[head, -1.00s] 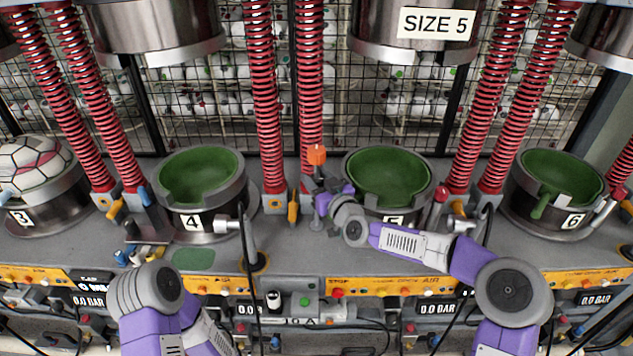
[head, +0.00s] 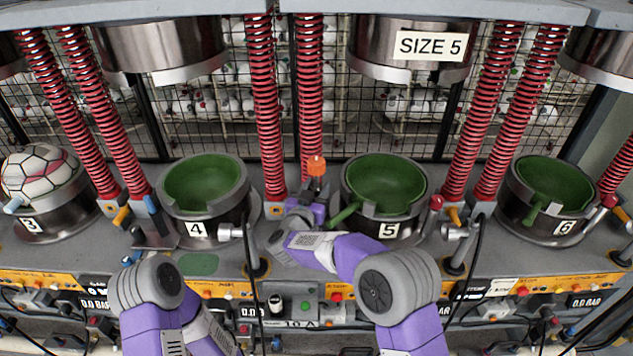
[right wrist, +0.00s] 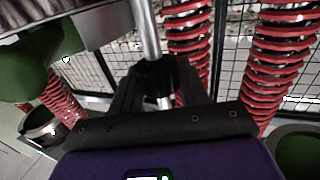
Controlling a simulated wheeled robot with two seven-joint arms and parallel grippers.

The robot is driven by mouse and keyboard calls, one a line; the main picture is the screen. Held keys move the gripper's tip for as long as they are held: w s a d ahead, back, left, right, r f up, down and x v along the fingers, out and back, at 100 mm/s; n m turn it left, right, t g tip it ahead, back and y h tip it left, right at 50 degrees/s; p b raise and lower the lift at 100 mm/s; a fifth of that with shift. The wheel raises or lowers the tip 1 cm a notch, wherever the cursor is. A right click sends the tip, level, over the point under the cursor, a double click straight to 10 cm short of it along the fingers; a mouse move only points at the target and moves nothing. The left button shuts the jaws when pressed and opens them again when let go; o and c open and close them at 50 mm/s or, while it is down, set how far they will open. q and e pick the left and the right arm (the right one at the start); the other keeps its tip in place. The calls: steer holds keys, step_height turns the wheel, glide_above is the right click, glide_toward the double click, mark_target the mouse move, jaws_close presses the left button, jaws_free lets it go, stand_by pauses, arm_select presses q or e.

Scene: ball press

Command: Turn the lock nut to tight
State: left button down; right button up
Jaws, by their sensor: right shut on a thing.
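In the head view my right gripper (head: 302,211) is between mould stations 4 and 5, beside a small post with an orange cap (head: 316,166). Its fingers are small and partly covered by my wrist. In the right wrist view my right gripper (right wrist: 158,92) is shut on a dark collar (right wrist: 156,72) around a bright metal rod (right wrist: 147,28). The collar appears to be the lock nut; its markings and how tight it is cannot be told. My left arm is at the lower left of the head view, with its gripper out of view.
Green mould cups stand at station 4 (head: 205,187), station 5 (head: 388,185) and station 6 (head: 550,185). A ball (head: 38,173) sits at station 3. Red springs (head: 265,110) rise close behind my right gripper. A black cable (head: 250,265) hangs in front.

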steer(key=shift+r+m+g+h+p, duration=0.1)
steer(key=shift+m+g+h+p, duration=1.05)
steer(key=shift+h, duration=0.65)
steer(key=shift+m, duration=0.25)
steer(key=o, duration=0.9)
steer(key=shift+o, duration=0.2)
steer(key=v, duration=0.7)
steer(key=shift+s, duration=0.2)
steer(key=shift+a+b, duration=0.1)
steer(key=shift+b, duration=0.2)
